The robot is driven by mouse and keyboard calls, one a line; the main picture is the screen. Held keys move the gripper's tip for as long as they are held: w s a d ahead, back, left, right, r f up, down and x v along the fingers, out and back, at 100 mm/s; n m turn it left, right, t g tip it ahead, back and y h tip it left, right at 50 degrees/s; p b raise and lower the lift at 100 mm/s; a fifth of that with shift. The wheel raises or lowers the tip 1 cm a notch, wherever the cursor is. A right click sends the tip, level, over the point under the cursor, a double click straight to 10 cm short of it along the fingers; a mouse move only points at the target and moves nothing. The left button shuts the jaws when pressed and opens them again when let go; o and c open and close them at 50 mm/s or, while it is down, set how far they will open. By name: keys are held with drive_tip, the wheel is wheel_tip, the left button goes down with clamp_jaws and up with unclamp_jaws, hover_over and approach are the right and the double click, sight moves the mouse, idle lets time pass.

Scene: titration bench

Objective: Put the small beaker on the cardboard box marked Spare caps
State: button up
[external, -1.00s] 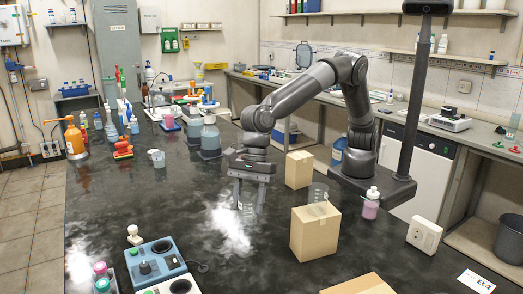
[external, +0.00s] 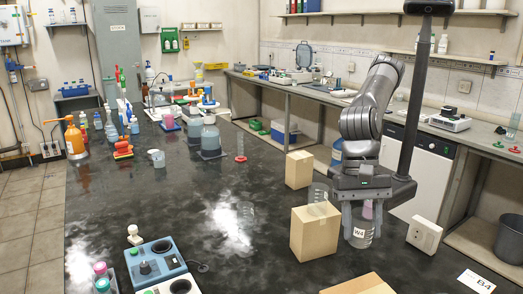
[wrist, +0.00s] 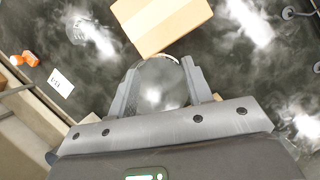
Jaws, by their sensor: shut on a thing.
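My gripper (external: 362,222) is shut on a clear vessel marked W4 (external: 360,240) at the bench's right side. The vessel shows in the wrist view (wrist: 163,88) between the fingers. I cannot tell for sure whether it is the small beaker, or whether it touches the bench. A clear graduated beaker (external: 318,193) shows at the top of a tall cardboard box (external: 312,238), left of my gripper; whether it stands on or behind the box is unclear. Other cardboard boxes stand behind (external: 299,170) and at the front edge (external: 360,286). No Spare caps marking is readable.
A pink-filled bottle (external: 367,208) is partly hidden behind my gripper. A blue instrument (external: 155,262) stands front left. The bench's middle is clear.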

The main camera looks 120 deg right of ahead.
drive_tip(key=a+f, duration=0.2)
drive_tip(key=a, duration=0.2)
drive_tip(key=shift+s+a+f, duration=0.25)
drive_tip(key=shift+s+f, duration=0.1)
drive_tip(key=shift+f, duration=2.05)
drive_tip(key=shift+f, duration=0.1)
drive_tip(key=o, duration=1)
drive_tip(key=v, duration=1.2)
drive_tip(key=shift+s, duration=0.1)
